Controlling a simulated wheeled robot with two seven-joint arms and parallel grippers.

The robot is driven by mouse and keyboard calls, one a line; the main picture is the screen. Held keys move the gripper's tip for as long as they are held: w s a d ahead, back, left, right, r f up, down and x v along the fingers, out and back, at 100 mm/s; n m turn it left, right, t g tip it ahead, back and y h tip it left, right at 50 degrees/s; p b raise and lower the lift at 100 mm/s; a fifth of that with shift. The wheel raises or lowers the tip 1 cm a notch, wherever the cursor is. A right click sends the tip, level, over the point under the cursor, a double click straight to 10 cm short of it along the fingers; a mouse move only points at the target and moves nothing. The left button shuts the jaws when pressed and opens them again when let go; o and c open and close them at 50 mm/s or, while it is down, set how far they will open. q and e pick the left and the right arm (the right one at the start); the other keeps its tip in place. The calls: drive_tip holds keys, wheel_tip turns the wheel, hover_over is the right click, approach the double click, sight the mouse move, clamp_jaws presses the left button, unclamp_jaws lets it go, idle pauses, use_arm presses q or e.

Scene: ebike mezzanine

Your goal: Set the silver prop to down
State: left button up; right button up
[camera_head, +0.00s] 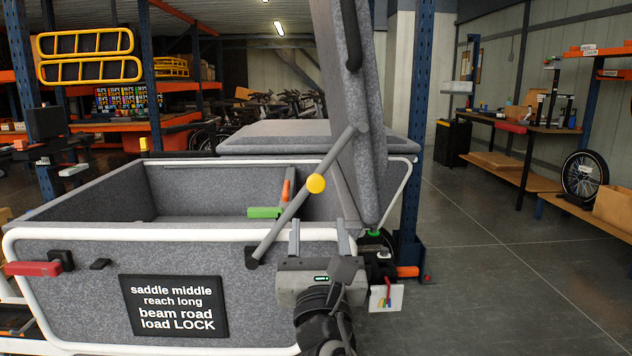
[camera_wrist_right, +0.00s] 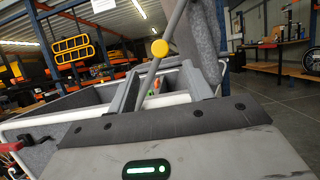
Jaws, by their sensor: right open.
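The silver prop (camera_head: 280,225) is a grey bar slanting from the front rim of the felt-grey cargo box (camera_head: 60,220) up right to the raised lid (camera_head: 362,150). A yellow knob (camera_head: 316,183) sits on its upper half. My right gripper (camera_head: 318,228) is open and empty in front of the box, its fingers pointing up below the knob. In the right wrist view the prop (camera_wrist_right: 174,25) and knob (camera_wrist_right: 160,48) show beyond the fingertips (camera_wrist_right: 163,68), apart from them as far as I can tell. My left gripper is not in view.
A sign (camera_head: 173,306) and a red handle (camera_head: 33,268) are on the box front. A green block (camera_head: 264,212) and an orange lever show inside the box. A blue post (camera_head: 415,130) stands right of the lid. Open floor (camera_head: 490,270) lies to the right.

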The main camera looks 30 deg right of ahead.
sight(316, 185)
drive_tip(key=p+x, duration=0.1)
drive_tip(key=x, duration=1.1)
drive_tip(key=shift+w+d, duration=0.1)
